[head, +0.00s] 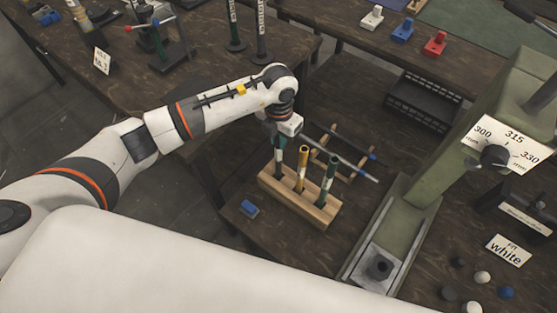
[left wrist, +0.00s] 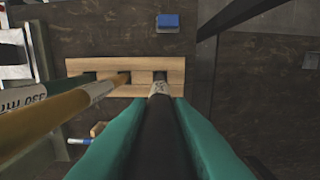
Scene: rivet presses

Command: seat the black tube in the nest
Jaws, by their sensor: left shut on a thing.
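The black tube (head: 279,168) with a white label stands upright in the left slot of the wooden rack (head: 315,213). My left gripper (head: 280,143) is above that slot, its teal fingers shut on the tube. In the left wrist view the black tube (left wrist: 161,125) lies between both fingers, its labelled end at the rack (left wrist: 90,67). The nest (head: 379,267) is a dark fitting on the base of the green press and looks empty. My right gripper is not in view.
A yellow tube (head: 302,168) and a dark green tube (head: 328,172) stand in the same rack. A blue block (head: 249,208) lies in front. A wooden-pegged rod stand (head: 338,150) is behind.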

